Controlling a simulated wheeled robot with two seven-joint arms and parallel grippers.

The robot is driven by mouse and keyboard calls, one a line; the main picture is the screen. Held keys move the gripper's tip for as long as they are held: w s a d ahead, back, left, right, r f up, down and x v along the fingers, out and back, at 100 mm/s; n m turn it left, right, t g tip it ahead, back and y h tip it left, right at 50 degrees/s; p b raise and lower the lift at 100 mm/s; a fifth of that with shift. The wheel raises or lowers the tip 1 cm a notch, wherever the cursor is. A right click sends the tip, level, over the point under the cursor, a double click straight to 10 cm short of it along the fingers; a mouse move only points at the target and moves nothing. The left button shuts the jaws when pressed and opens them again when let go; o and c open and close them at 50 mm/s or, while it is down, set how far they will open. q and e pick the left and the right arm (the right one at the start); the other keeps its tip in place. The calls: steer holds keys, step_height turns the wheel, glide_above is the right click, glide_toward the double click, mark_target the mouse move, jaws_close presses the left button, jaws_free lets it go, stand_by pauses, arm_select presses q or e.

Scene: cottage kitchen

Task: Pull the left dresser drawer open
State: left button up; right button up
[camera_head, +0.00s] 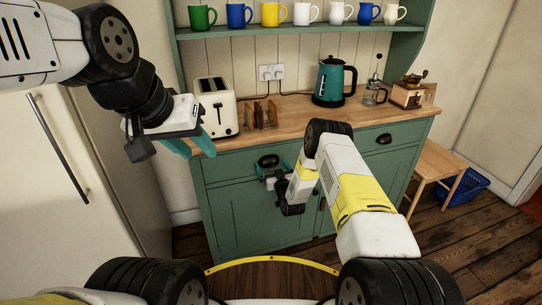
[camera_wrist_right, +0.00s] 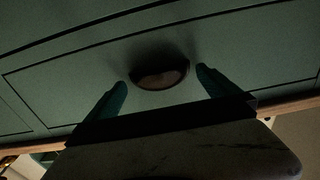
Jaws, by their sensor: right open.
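The left drawer (camera_head: 230,168) of the green dresser (camera_head: 250,218) looks shut, its front flush with the dresser. Its dark cup handle (camera_head: 268,160) is at the middle of the front. My right gripper (camera_head: 273,170) is open right at this handle. In the right wrist view the handle (camera_wrist_right: 160,72) lies between the two teal fingertips of my right gripper (camera_wrist_right: 161,79), with a visible gap on each side. My left gripper (camera_head: 192,146) hangs in the air before the dresser's left end, with its teal fingers apart and nothing seen between them.
The right drawer has its own dark handle (camera_head: 384,139). On the worktop (camera_head: 292,108) stand a toaster (camera_head: 217,106), a toast rack (camera_head: 262,114), a teal kettle (camera_head: 334,82), a cafetière (camera_head: 374,94) and a coffee grinder (camera_head: 408,94). A wooden stool (camera_head: 440,165) is at the right.

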steer(key=shift+w+a, duration=0.15)
steer(key=shift+w, duration=0.4)
steer(key=shift+c, duration=0.4)
steer(key=c, duration=1.8)
steer(key=shift+s, duration=0.15)
